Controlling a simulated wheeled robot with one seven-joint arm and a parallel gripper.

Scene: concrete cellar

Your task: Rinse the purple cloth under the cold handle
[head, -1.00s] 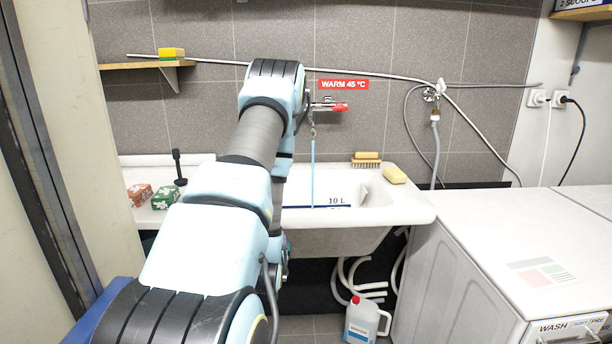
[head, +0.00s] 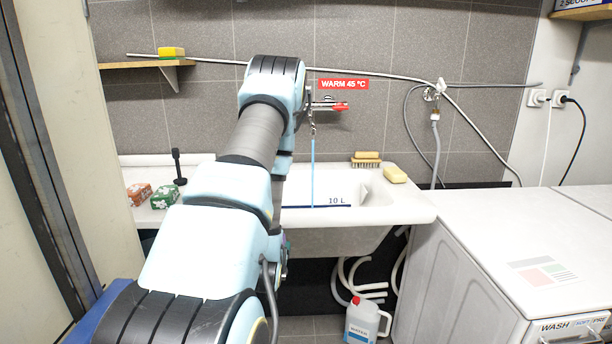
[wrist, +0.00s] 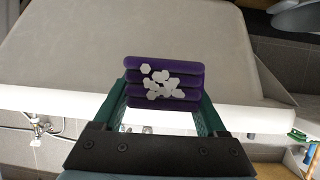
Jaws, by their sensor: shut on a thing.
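The purple cloth (wrist: 139,64) is a folded stack in the wrist view, with several white hexagonal patches on its face. My gripper (wrist: 165,97) is shut on it, one green finger at each side. In the head view my arm hides the gripper and the cloth. A thin blue water stream (head: 313,170) falls from the tap (head: 312,118) into the white sink (head: 385,212). A red handle (head: 340,106) shows under a sign (head: 343,84) reading WARM 45 °C. No cold handle can be made out; my arm covers the wall to the left.
A brush (head: 366,160) and a yellow sponge (head: 395,174) lie on the sink's rim. A white washing machine (head: 500,235) stands right. A jug (head: 364,320) is on the floor.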

